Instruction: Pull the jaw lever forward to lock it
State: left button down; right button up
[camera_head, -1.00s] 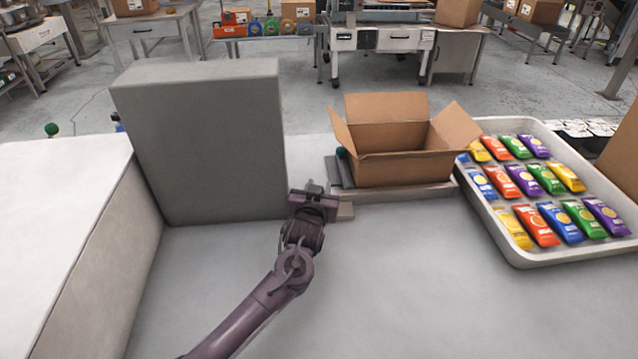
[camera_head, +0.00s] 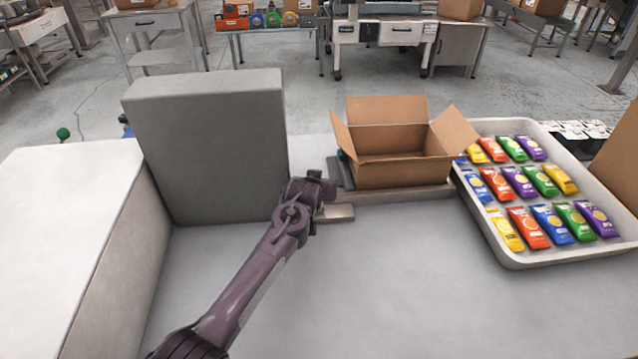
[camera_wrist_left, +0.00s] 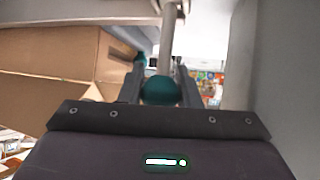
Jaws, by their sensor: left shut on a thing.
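The jaw lever shows in the left wrist view as a pale grey rod (camera_wrist_left: 167,38) with a round teal knob (camera_wrist_left: 160,91) at its near end. My left gripper (camera_wrist_left: 158,80) is shut on this knob, with one dark finger on each side of it. In the head view my left gripper (camera_head: 322,184) is between the grey block and the open carton. Its wrist hides the fingers and the held knob there. My right gripper is not in view.
A tall grey block (camera_head: 205,150) stands left of the gripper. An open cardboard carton (camera_head: 395,172) sits on a low metal platform to the right, with a small dark teal knob (camera_head: 342,155) beside it. A tray (camera_head: 520,260) of colourful packets is farther right. The front table is clear.

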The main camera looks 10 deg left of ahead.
pick_arm(q)
jog(key=c, duration=1.1)
grip_release()
jog(key=shift+o, duration=0.2)
jog(key=b+v, duration=0.1)
jog(key=v, duration=0.6)
jog(key=shift+s+r, duration=0.2)
jog(key=shift+s, duration=0.1)
